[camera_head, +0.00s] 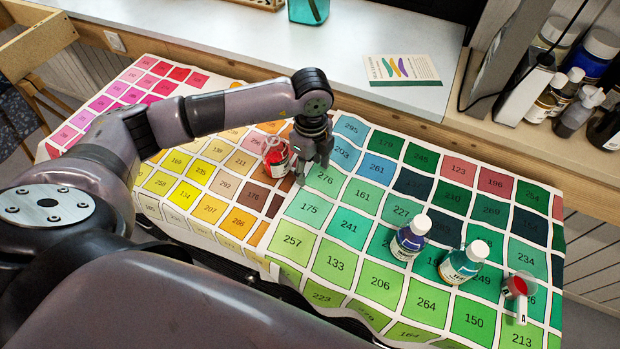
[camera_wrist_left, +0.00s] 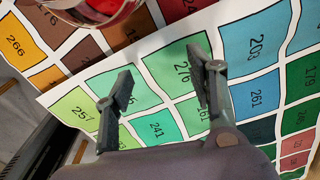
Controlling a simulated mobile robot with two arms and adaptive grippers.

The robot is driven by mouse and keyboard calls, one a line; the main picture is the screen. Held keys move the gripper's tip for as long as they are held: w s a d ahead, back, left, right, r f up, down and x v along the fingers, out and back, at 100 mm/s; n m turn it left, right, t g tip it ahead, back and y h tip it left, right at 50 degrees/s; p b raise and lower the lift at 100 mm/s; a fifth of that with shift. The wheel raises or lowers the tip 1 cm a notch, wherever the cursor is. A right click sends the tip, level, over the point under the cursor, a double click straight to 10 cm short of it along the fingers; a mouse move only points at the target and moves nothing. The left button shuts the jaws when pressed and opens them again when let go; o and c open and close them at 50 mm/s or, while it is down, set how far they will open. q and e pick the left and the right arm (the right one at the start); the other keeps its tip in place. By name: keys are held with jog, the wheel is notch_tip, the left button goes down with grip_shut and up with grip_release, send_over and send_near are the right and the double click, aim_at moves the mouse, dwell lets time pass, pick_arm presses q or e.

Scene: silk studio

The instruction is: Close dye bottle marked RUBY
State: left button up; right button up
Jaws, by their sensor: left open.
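A small clear vessel with red dye and a pale label (camera_head: 276,160) stands on the colour chart; its label is too small to read. Its rim and red contents show at the top edge of the left wrist view (camera_wrist_left: 100,10). I see no cap on it. My left gripper (camera_head: 313,172) is open and empty, pointing down just right of the red vessel. Its two fingers stand apart over green swatches in the left wrist view (camera_wrist_left: 160,78). My right gripper is not in view.
A blue bottle (camera_head: 409,241) and a teal bottle (camera_head: 461,266), both white-capped, stand front right. The numbered colour chart (camera_head: 333,255) covers the table. Dark bottles (camera_head: 597,50) crowd the back right shelf.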

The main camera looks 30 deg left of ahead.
aim_at(310, 180)
pick_arm(q)
jog(key=shift+f, duration=2)
jog(key=c, duration=0.8)
